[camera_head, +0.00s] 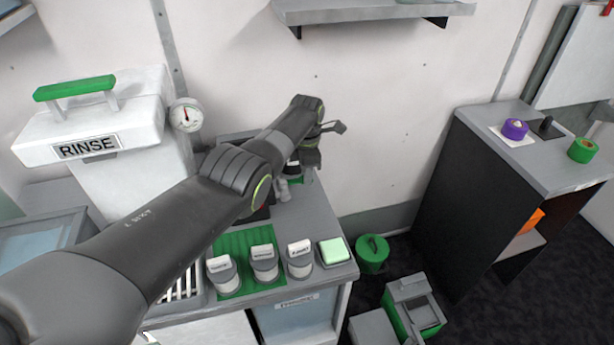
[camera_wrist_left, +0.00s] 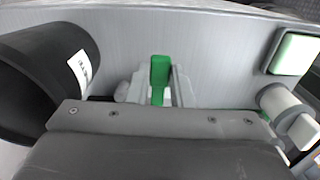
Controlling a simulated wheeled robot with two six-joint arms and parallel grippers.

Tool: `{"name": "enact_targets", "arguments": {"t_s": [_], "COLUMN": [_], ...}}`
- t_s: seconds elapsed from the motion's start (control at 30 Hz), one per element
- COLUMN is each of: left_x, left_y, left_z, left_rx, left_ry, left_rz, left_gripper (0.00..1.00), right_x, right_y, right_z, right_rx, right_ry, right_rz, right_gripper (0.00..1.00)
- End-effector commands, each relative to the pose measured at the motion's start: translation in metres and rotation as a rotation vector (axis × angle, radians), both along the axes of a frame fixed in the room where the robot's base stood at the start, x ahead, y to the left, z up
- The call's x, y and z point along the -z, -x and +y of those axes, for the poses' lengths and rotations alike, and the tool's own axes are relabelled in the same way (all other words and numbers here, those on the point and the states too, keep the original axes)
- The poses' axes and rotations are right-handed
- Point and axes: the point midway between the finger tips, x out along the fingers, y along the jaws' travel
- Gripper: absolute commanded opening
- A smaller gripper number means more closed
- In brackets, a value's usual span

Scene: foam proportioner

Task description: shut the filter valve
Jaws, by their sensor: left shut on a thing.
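The filter valve's green handle (camera_wrist_left: 160,72) stands upright in the middle of the left wrist view, with a pale body around its lower part. My left gripper (camera_wrist_left: 158,92) is shut on this green handle, one finger on each side of it. In the head view my left gripper (camera_head: 303,167) points down at the back of the counter, beside the wall. My own forearm and wrist hide most of the valve there. My right gripper is in neither view.
A black cylinder (camera_wrist_left: 45,65) with a white label lies close on the left in the wrist view. Several white-capped canisters and a light green pad (camera_head: 334,250) line the counter front. A RINSE tank (camera_head: 110,140) with a gauge (camera_head: 186,116) stands left.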

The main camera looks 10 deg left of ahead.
Motion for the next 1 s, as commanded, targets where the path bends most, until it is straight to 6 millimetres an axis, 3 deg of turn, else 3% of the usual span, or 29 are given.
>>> {"name": "enact_targets", "arguments": {"t_s": [0.67,0.7,0.8,0.83,1.0], "left_x": [0.0004,0.0004,0.0005,0.0005,0.0005], "left_y": [-0.0014,-0.0014,-0.0012,-0.0012,-0.0010], "left_z": [0.0027,0.0027,0.0023,0.0021,0.0015], "left_rx": [-0.061,-0.061,-0.060,-0.060,-0.058], "left_ry": [-0.002,-0.002,-0.001,-0.001,-0.001], "left_rz": [0.000,0.000,-0.001,-0.001,0.000], "left_gripper": [0.00,0.25,0.38,0.42,0.42], "right_x": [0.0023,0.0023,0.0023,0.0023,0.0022], "right_y": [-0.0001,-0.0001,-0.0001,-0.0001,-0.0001], "right_z": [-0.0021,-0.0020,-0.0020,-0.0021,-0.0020], "right_rx": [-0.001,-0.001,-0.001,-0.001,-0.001], "right_ry": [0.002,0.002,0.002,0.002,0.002], "right_rz": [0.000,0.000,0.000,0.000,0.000], "right_gripper": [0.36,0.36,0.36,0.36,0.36]}}
